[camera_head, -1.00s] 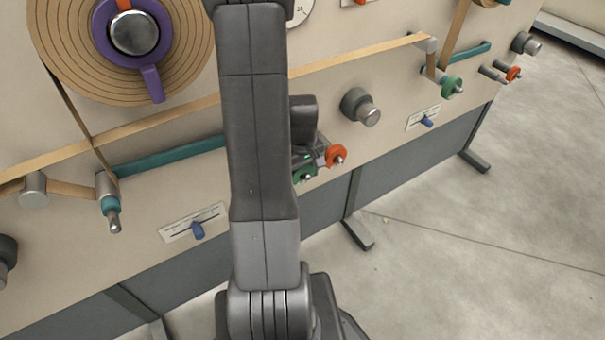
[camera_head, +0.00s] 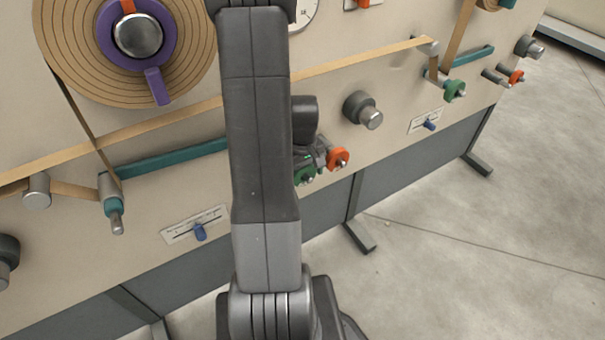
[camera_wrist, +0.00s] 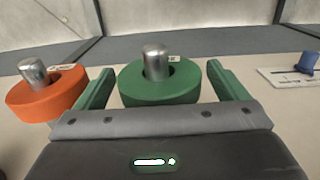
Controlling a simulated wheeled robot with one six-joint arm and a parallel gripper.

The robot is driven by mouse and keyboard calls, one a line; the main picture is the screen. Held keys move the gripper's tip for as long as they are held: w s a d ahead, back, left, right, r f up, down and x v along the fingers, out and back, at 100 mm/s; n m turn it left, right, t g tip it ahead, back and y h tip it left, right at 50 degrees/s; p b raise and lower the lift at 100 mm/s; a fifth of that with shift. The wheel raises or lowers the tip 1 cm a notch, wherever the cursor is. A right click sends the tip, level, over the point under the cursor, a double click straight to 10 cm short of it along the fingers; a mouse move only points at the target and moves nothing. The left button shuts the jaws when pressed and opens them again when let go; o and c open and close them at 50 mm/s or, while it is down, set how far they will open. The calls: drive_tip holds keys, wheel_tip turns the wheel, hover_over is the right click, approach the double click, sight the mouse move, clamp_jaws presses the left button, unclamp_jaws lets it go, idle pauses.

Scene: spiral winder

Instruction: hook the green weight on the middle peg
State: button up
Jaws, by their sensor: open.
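A green ring-shaped weight (camera_wrist: 135,90) hangs around a metal peg (camera_wrist: 156,62) on the machine's panel. My gripper (camera_wrist: 160,68) is open, with one green finger on each side of this weight and small gaps visible. In the head view the same green weight (camera_head: 302,178) is partly hidden behind my arm. An orange weight (camera_wrist: 45,97) hangs on the neighbouring peg; it also shows in the head view (camera_head: 338,159).
A blue slider knob (camera_wrist: 307,62) is right of the gripper in the wrist view. A dark-based knob (camera_head: 362,109) projects from the panel. A tan web (camera_head: 355,62) runs across it from the wound roll (camera_head: 70,65). Floor (camera_head: 470,265) at right is clear.

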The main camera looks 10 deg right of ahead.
wheel_tip(320, 180, up, 14)
drive_tip(key=p, duration=0.2)
drive_tip(key=shift+f+p, duration=0.2)
drive_tip(key=shift+p, duration=0.1)
wheel_tip(320, 180, down, 14)
drive_tip(key=b, duration=0.2)
drive_tip(key=shift+b, duration=0.4)
drive_tip(key=shift+s+d, duration=0.15)
drive_tip(key=shift+s, duration=0.25)
drive_tip(key=shift+r, duration=0.1)
